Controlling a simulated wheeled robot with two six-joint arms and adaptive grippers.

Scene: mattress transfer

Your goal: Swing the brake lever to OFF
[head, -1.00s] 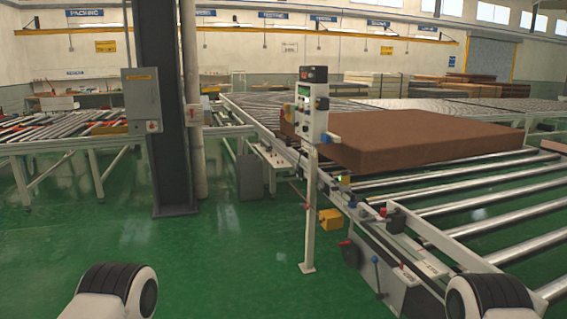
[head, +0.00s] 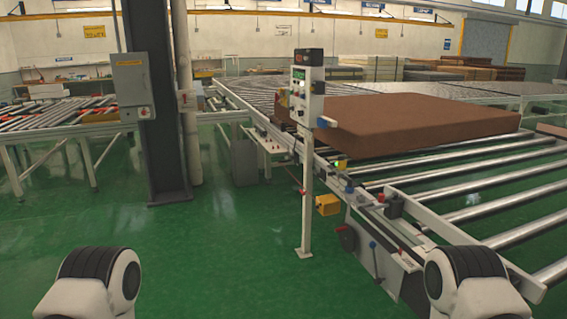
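A lever with a blue knob (head: 373,246) stands nearly upright on the white side panel below the near edge of the roller conveyor (head: 433,206). To its left a red-topped handle (head: 346,230) sits above a dark round wheel or disc (head: 346,240). I cannot tell from this distance which of these is the brake lever, and no ON or OFF marking is readable. A label plate with a small red part (head: 405,261) is right of the blue-knobbed lever. Neither gripper is in view; only parts of my arms show at the bottom left and bottom right.
A white control post (head: 307,175) stands on the green floor left of the levers. A yellow box (head: 328,205) hangs low beside it. A large brown mattress (head: 405,125) lies on the rollers. A dark column (head: 160,120) stands further left. The floor ahead is open.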

